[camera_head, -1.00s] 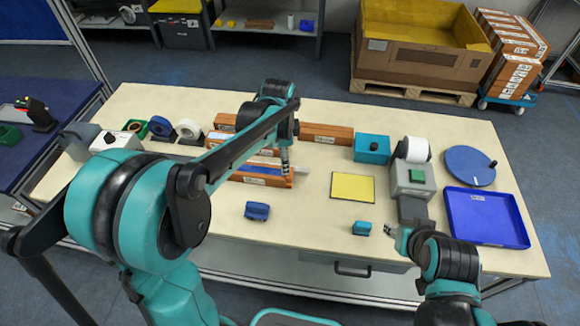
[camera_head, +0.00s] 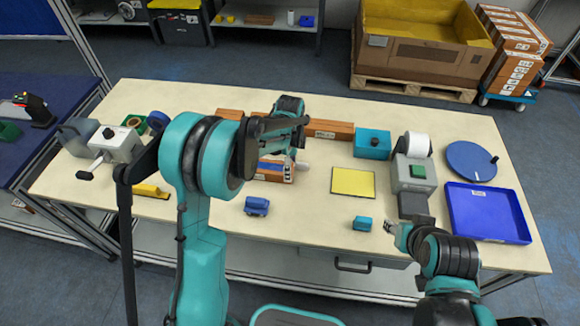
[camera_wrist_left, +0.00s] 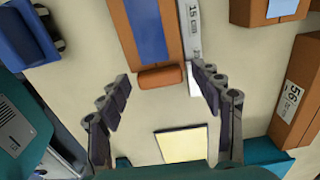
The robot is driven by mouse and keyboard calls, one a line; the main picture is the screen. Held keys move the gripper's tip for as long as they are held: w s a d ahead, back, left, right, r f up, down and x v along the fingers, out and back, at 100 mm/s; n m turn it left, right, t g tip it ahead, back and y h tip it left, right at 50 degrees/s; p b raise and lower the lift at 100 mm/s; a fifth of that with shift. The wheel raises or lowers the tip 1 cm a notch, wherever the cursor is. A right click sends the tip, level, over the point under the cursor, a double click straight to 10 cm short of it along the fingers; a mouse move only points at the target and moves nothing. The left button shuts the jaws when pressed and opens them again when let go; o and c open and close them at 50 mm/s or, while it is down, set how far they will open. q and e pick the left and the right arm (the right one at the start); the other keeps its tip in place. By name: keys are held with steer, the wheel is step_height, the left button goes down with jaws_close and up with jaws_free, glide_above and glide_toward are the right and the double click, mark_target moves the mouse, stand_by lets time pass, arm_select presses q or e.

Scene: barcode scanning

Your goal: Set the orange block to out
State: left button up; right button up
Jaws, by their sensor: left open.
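The orange block (camera_wrist_left: 160,77) is a short rounded piece in the left wrist view, at the end of an orange-brown box with a blue strip (camera_wrist_left: 146,28). A white strip marked 15 (camera_wrist_left: 191,35) lies along the box's side. My left gripper (camera_wrist_left: 163,92) is open, its fingers on either side of the block and apart from it. In the head view the box (camera_head: 268,172) is partly covered by my left gripper (camera_head: 293,165), and I cannot make out the block there. My right gripper (camera_head: 390,227) hovers near the table's front; its fingers are too small to read.
A yellow pad (camera_head: 353,182) lies right of the box. A dark blue item (camera_head: 257,206) and a teal block (camera_head: 362,223) are near the front. Brown boxes (camera_head: 328,130) stand behind. A blue tray (camera_head: 487,213) is at the right.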

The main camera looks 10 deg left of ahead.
arm_select(q)
jaws_close()
steer(key=shift+w+d, duration=0.1)
steer(key=shift+d, duration=1.75)
steer(key=shift+a, duration=0.1)
steer(key=shift+c, duration=1.1)
jaws_free()
steer(key=shift+o, duration=1.1)
steer(key=shift+d, duration=0.2)
steer(key=shift+a, duration=0.15)
